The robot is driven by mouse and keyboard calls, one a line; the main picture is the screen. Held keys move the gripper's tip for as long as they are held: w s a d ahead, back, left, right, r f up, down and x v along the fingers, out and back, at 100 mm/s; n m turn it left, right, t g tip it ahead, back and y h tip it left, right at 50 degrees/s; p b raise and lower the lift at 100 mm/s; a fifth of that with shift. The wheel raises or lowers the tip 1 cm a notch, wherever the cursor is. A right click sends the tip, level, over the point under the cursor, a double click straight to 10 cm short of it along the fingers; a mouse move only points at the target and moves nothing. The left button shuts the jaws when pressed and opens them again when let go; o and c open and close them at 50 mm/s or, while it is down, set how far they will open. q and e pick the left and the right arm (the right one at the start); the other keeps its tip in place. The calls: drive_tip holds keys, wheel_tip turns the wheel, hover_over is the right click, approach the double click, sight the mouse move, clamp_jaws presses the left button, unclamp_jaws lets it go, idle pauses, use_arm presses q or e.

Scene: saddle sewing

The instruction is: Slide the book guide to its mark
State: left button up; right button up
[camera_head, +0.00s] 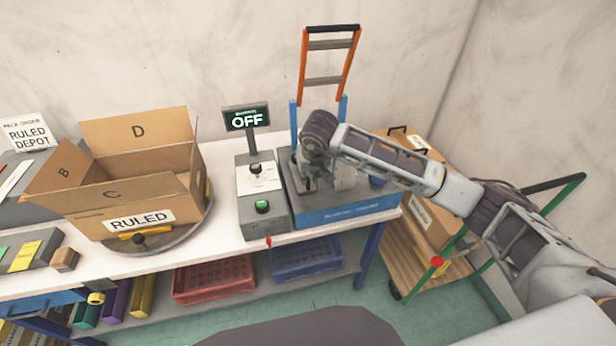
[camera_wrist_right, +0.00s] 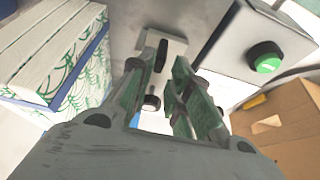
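My right gripper (camera_head: 308,182) is over the grey bed of the blue-based machine (camera_head: 348,214). In the right wrist view its two fingers (camera_wrist_right: 160,98) stand apart, with a gap between them. A pale slotted plate with a dark upright piece (camera_wrist_right: 161,54) lies just beyond the fingertips; it looks like part of the book guide, but I cannot be sure. A small dark round knob (camera_wrist_right: 151,103) shows between the fingers; I see no finger closed on it. The mark cannot be made out. My left gripper is not in view.
A stack of white books with green patterned edges (camera_wrist_right: 58,55) stands beside the gripper. Left of the machine is a control box with a green knob (camera_head: 262,207) and an OFF sign (camera_head: 247,118). An open RULED carton (camera_head: 140,218) sits farther left. An orange frame (camera_head: 302,70) rises behind.

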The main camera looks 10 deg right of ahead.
drive_tip(key=v, duration=0.9)
idle(0.3)
